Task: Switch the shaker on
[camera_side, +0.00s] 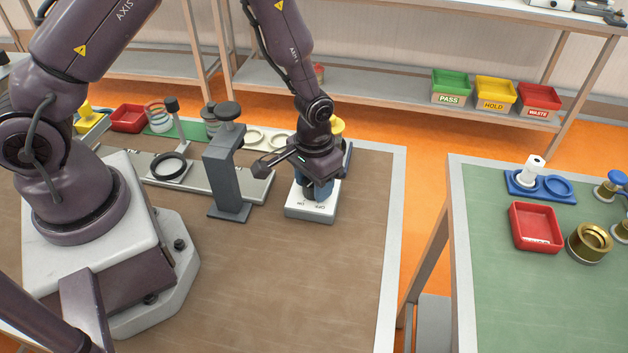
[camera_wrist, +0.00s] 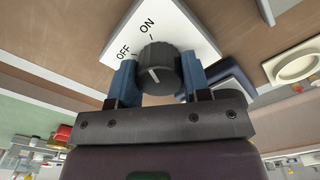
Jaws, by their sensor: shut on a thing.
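The white switch box (camera_side: 312,212) stands on the brown bench, with ON and OFF printed on its top. It also fills the upper middle of the wrist view (camera_wrist: 185,28). A dark ribbed knob (camera_wrist: 157,66) with a white pointer line sits on it. I cannot tell for sure which label the line points at. My gripper (camera_side: 318,192) is lowered onto the box. In the wrist view its blue fingers (camera_wrist: 158,76) are shut on the knob, one on each side. The knob is hidden by my gripper in the side view.
A grey upright stand (camera_side: 228,175) is close left of the box. A grey plate with a black ring (camera_side: 168,167) lies further left. The brown bench (camera_side: 300,285) is clear in front of the box.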

